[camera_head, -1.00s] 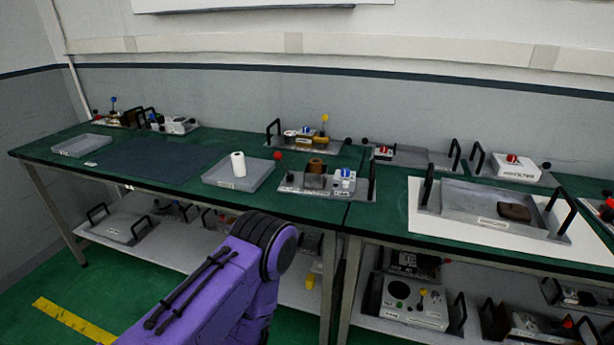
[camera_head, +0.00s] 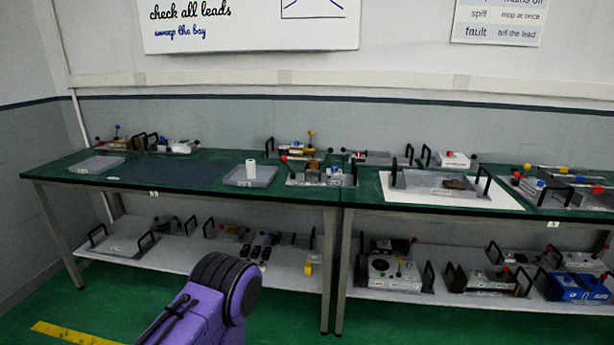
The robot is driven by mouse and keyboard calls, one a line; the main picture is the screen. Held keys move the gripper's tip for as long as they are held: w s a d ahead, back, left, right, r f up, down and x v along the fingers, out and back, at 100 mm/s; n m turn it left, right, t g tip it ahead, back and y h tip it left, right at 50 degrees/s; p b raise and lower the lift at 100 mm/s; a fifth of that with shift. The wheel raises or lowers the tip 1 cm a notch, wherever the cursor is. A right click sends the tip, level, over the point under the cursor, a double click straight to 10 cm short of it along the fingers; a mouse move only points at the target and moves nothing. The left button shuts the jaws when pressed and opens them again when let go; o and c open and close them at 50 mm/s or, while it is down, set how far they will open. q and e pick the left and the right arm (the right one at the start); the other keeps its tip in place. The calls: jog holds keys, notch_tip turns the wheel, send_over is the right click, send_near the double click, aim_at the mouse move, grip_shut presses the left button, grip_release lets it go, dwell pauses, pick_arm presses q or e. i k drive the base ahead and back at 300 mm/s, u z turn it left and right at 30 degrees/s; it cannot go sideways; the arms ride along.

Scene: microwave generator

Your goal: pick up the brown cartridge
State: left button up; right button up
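Two brown things could be the brown cartridge, and I cannot tell which from here. One is a small dark brown piece (camera_head: 455,184) lying in the grey handled tray (camera_head: 425,189) on the right table. The other is a small brown upright piece (camera_head: 313,165) on a grey module (camera_head: 308,182) near the middle of the tables. Neither is touched by anything of mine. A purple link of my own arm shows at bottom centre, well short of the tables. Neither of my grippers is in view.
A white cylinder (camera_head: 250,168) stands in a shallow grey tray (camera_head: 238,179). A dark mat (camera_head: 178,169) and another grey tray (camera_head: 97,165) lie to its left. A white sheet (camera_head: 500,199) lies under the handled tray. The lower shelf (camera_head: 185,254) holds several devices. Green floor lies in front.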

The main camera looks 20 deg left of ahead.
aim_at(312, 164)
jog(key=u, duration=0.65)
jog(key=i, duration=0.6)
jog(key=u, duration=0.7)
jog(key=i, duration=0.9)
jog(key=z, duration=0.3)
